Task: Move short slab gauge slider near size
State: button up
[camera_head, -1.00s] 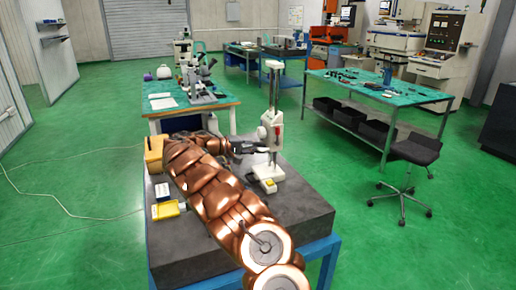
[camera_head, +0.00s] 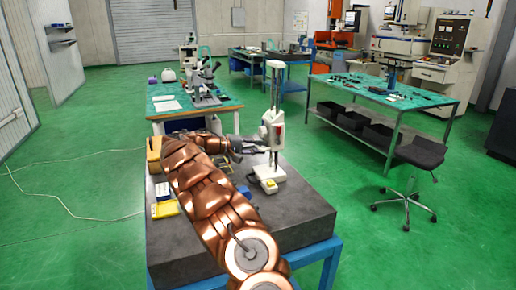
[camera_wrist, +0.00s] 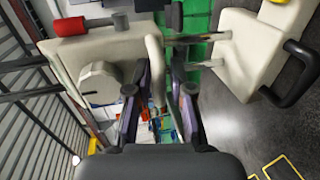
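The short slab gauge (camera_head: 274,95) stands upright on the dark slab (camera_head: 300,212). Its pale slider (camera_head: 270,130) with a red knob sits partway up the twin columns, above the pale base (camera_head: 268,174). My gripper (camera_head: 255,147) is at the slider's left side. In the wrist view, the slider (camera_wrist: 110,50) is at upper left and the base (camera_wrist: 250,50) at upper right, with the columns running sideways. My gripper (camera_wrist: 160,100) has its fingers apart, with a gap showing between them.
A yellow-edged tray (camera_head: 165,209) and a yellow block (camera_head: 154,150) are on the slab's left. The slab's front right is clear. A chair (camera_head: 415,165) stands at right.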

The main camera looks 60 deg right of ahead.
jog(key=v, duration=1.2)
dwell(0.6)
